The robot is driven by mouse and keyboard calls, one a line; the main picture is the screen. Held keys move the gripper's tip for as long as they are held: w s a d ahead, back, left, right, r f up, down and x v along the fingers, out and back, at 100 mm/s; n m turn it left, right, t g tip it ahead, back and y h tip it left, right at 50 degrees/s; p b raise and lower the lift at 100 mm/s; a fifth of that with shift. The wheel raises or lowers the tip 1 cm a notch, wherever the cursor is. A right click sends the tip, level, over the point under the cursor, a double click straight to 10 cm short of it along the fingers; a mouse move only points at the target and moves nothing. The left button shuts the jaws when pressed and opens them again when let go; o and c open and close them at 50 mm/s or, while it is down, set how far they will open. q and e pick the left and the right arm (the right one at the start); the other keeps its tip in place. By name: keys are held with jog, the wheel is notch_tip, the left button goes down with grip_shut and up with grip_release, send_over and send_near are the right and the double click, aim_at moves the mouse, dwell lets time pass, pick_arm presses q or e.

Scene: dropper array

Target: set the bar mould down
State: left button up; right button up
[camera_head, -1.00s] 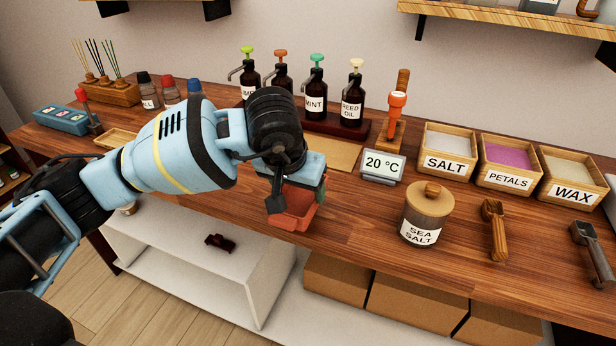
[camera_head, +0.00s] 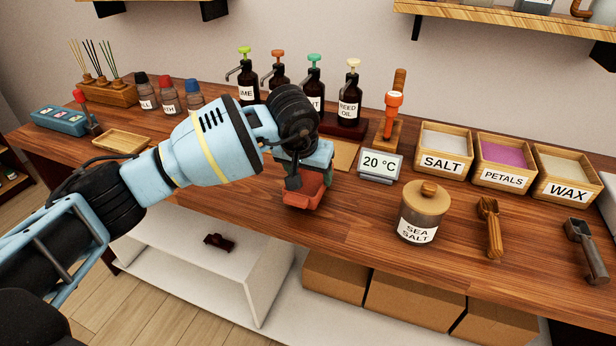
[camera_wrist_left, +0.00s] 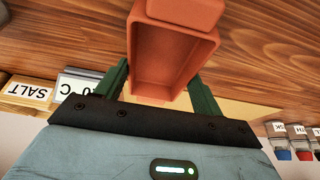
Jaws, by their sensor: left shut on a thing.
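The bar mould is a terracotta-coloured open rectangular box (camera_head: 305,192). In the head view it is at the front part of the wooden counter, left of the temperature display. My left gripper (camera_head: 300,178) is shut on the bar mould, with its green fingers on either side. The left wrist view shows the mould's hollow inside (camera_wrist_left: 172,62), which looks empty, between the fingers of my left gripper (camera_wrist_left: 158,85). Whether the mould's underside touches the counter is hard to tell. My right gripper is not in view.
A tan board (camera_head: 345,155) lies behind the mould, before the pump bottles on their dark stand. The temperature display (camera_head: 380,165) and sea salt jar (camera_head: 425,211) stand to the right. The counter (camera_head: 345,220) is clear between mould and jar. A small wooden tray (camera_head: 122,141) lies left.

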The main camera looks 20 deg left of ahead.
pick_arm(q)
jog(key=shift+f, duration=0.75)
jog(key=shift+f, duration=0.2)
jog(key=o, duration=1)
jog(key=shift+o, duration=0.2)
jog(key=shift+r, duration=0.1)
jog(key=shift+r, duration=0.3)
jog(key=v, duration=1.1)
jog(key=shift+s+r, duration=0.2)
jog(key=shift+s, duration=0.05)
